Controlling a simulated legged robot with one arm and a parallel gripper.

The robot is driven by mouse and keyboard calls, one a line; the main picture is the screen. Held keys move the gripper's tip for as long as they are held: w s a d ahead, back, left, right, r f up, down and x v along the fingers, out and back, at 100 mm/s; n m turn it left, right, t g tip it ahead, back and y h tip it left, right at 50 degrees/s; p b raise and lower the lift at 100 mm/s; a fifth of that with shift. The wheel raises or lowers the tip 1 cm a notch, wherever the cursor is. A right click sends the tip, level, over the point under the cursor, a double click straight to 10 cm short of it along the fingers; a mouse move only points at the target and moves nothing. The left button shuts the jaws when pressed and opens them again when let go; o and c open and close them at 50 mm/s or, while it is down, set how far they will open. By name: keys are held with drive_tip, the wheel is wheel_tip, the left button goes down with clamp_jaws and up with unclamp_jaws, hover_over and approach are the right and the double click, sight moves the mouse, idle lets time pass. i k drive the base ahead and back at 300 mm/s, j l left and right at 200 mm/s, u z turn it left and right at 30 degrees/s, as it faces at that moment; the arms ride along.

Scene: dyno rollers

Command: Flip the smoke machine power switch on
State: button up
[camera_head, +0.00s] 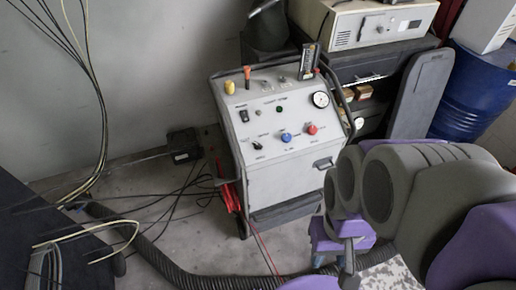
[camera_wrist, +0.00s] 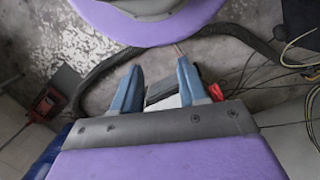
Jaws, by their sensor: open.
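The smoke machine (camera_head: 284,180) is a pale grey cabinet with a sloped control panel, standing on the floor at the centre of the head view. A black rocker switch (camera_head: 244,116) is at the panel's left side; its position is too small to tell. The panel also has a green button, a blue knob, a red knob and a round gauge. My gripper (camera_wrist: 159,66) shows two blue fingers, apart and empty, in the wrist view. A small pale and dark part beyond the fingers may be the machine. My arm is to the right of the machine in the head view.
A blue barrel (camera_head: 476,92) and a shelf with a cream instrument (camera_head: 372,24) stand behind at the right. A corrugated black hose (camera_head: 190,277) and loose cables (camera_head: 180,200) lie on the floor. Red handles (camera_head: 228,190) are at the machine's left side.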

sight(244, 114)
drive_tip(key=k+j+z, duration=0.25)
drive_tip(key=j, duration=0.5)
drive_tip(key=k+j+z, duration=0.3)
drive_tip(key=k+j, duration=0.25)
drive_tip(key=k+j+z, duration=0.25)
drive_tip(key=k+j, duration=0.65)
drive_tip(key=k, duration=0.15)
drive_tip(key=k+j, duration=0.35)
drive_tip(key=k, duration=0.2)
drive_tip(key=u, duration=5.7)
drive_tip(key=k+j+u, duration=0.2)
drive_tip(key=k, duration=0.25)
drive_tip(key=k+j+u, duration=0.25)
drive_tip(key=k, duration=0.15)
drive_tip(key=k+j+u, duration=0.2)
drive_tip(key=k, duration=0.25)
drive_tip(key=k+j+u, duration=0.15)
drive_tip(key=k+u, duration=0.15)
drive_tip(key=k+j+u, duration=0.3)
drive_tip(key=k, duration=0.15)
drive_tip(key=k+l+u, duration=0.15)
drive_tip(key=k+u, duration=0.3)
drive_tip(key=k, duration=0.2)
drive_tip(key=k+u, duration=0.5)
drive_tip(key=k+j, duration=0.05)
drive_tip(key=k, duration=0.05)
